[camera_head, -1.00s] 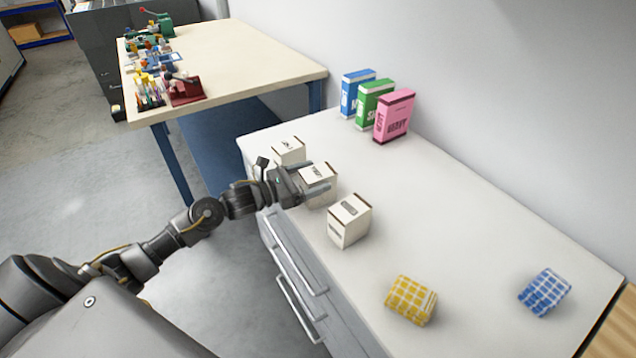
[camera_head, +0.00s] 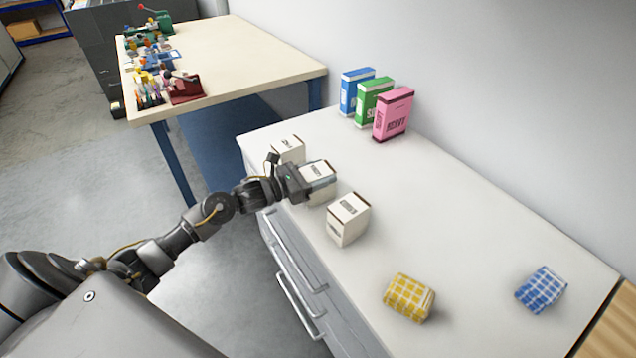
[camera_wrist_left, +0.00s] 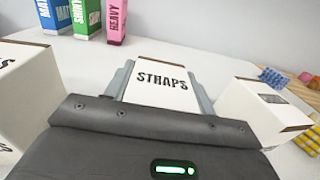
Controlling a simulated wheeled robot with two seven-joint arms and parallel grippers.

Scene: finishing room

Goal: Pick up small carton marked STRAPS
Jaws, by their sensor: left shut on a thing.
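The small white carton marked STRAPS (camera_wrist_left: 162,84) is between the two fingers of my left gripper in the left wrist view, its label readable on top. In the head view the same carton (camera_head: 319,172) is the middle one of three white cartons on the white cabinet top (camera_head: 470,220). My left gripper (camera_head: 312,182) is shut on it, reaching in from the left and hiding part of its near side. I cannot tell whether the carton is clear of the surface. My right gripper is not in view.
One white carton (camera_head: 288,148) stands close behind, another (camera_head: 348,219) close in front. Blue (camera_head: 356,92), green (camera_head: 374,102) and pink (camera_head: 393,114) boxes stand by the wall. Yellow (camera_head: 409,297) and blue (camera_head: 541,289) checked bundles lie nearer. The cabinet top's right middle is clear.

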